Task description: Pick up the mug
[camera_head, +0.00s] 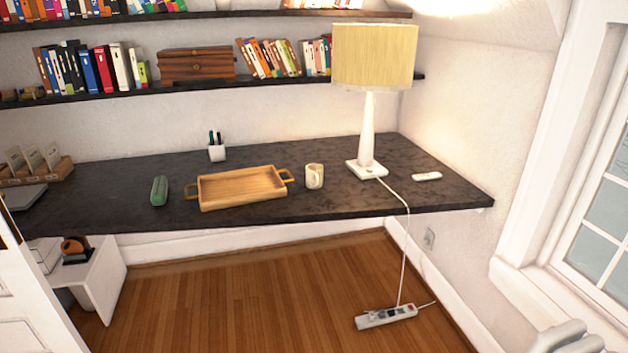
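A white mug (315,176) stands upright on the dark desk (330,206), between a wooden tray and a lamp. Its handle appears to be on its left side, facing the tray. Nothing covers the mug in the head view.
The wooden tray (240,204) with handles is close on the mug's left. The lamp (366,135) stands at its right, its cord (406,250) hanging to a power strip (386,317). A green case (159,191), pen cup (217,152) and remote (427,176) also lie around. Wooden floor before the desk is mostly clear.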

